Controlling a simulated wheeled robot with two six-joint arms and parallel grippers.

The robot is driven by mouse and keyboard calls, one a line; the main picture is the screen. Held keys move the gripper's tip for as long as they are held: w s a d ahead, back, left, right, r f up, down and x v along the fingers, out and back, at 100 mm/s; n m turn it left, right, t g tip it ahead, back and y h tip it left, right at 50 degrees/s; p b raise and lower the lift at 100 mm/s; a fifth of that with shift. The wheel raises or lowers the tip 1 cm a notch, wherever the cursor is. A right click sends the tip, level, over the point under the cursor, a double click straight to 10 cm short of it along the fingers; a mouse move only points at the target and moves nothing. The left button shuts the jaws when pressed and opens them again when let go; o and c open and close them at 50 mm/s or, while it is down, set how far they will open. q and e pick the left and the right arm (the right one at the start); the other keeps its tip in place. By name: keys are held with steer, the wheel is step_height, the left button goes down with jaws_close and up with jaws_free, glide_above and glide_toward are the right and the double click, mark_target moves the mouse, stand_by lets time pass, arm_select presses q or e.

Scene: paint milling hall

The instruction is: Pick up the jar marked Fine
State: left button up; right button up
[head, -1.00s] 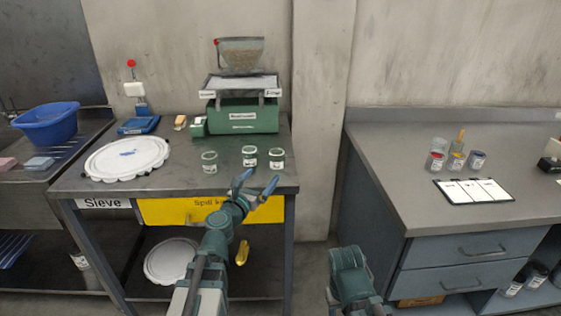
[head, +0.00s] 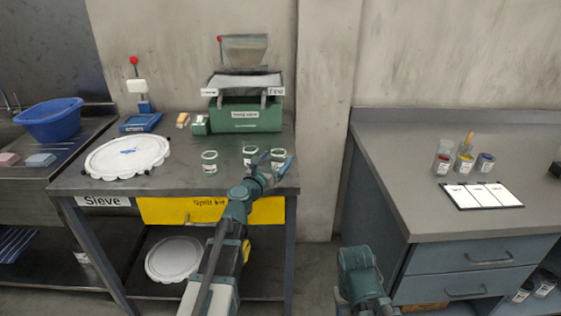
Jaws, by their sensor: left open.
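Three small jars with white labels stand on the metal table by the green machine: a left jar (head: 209,161), a middle jar (head: 249,153) and a right jar (head: 278,154). Their labels are too small to read, so I cannot tell which is marked Fine. My left gripper (head: 273,160) is open, its blue-grey fingers spread in front of the middle and right jars and partly covering them. I cannot tell whether it touches either jar. Part of my right arm shows at the bottom, but its gripper is out of view.
The green machine (head: 246,117) with a hopper stands behind the jars. A white round sieve lid (head: 127,156) lies to the left on the table (head: 184,176). A yellow drawer (head: 165,210) is below. A grey counter (head: 415,200) at right holds more jars and a chart (head: 480,194).

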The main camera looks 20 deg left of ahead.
arm_select(q)
steer(key=shift+w+d, duration=0.15)
steer(key=shift+w, duration=0.2)
steer(key=shift+s, duration=0.1)
steer(key=c, duration=1.4)
steer(key=shift+r, duration=0.2)
